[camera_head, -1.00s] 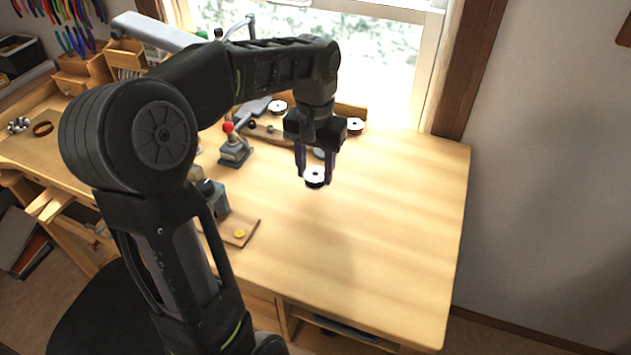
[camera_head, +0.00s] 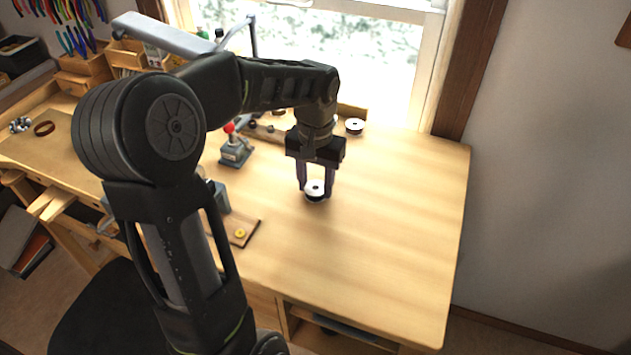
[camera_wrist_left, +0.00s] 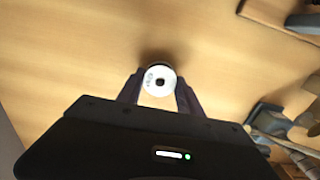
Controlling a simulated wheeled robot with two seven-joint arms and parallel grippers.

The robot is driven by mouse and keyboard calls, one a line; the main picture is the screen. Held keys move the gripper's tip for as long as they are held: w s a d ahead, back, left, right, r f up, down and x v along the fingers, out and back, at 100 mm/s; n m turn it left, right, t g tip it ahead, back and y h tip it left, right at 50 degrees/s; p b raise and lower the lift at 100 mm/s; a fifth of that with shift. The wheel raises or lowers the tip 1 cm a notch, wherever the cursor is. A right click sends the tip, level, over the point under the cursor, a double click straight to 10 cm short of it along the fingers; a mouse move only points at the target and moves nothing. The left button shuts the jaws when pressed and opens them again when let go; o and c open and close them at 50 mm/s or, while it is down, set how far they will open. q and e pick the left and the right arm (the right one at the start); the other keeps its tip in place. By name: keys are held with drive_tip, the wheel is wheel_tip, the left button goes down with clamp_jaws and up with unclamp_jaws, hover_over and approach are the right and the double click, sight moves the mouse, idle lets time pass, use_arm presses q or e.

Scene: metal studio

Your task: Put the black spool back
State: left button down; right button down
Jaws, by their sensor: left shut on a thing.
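The black spool (camera_head: 315,195) has a white top face with a dark centre hole and a dark rim. My left gripper (camera_head: 315,187) is shut on it, one finger on each side, above the open middle of the wooden bench. In the left wrist view the spool (camera_wrist_left: 159,81) sits between the two fingertips of the left gripper (camera_wrist_left: 159,92), white face toward the camera. I cannot tell whether its underside touches the bench. Another spool (camera_head: 354,126) with a white top stands at the back by the window. My right gripper is not in view.
A small grey device with a red knob (camera_head: 233,148) stands left of the gripper. A wooden board with a yellow piece (camera_head: 240,233) lies nearer, at the left. The bench top (camera_head: 390,230) is clear on the right and in front.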

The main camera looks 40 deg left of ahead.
use_arm(q)
drive_tip(key=c, duration=0.8)
unclamp_jaws()
drive_tip(key=shift+f, duration=0.1)
drive_tip(key=shift+r, duration=0.2)
wheel_tip(320, 180, up, 12)
drive_tip(key=p, duration=0.1)
drive_tip(key=shift+p, duration=0.4)
